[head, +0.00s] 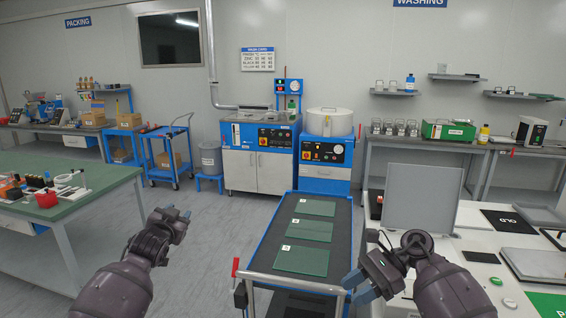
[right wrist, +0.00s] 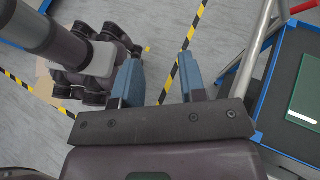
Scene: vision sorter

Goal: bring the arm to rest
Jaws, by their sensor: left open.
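My left gripper (head: 176,214) is at the lower left in the head view, over the floor between the green-topped bench and the cart. It is open, and nothing shows between its fingers. My right gripper (head: 359,287) is at the lower right, by the right edge of the cart in the picture. In the right wrist view the two blue-grey fingers of my right gripper (right wrist: 162,80) stand well apart. The gap between them is empty, with the floor and yellow-black tape seen beyond.
A blue-framed cart (head: 268,236) with several green plates stands in front. A white worktop (head: 474,240) with a raised grey lid (head: 421,197) is at right. A green-topped bench (head: 110,178) is at left. Open floor (head: 205,225) lies between bench and cart.

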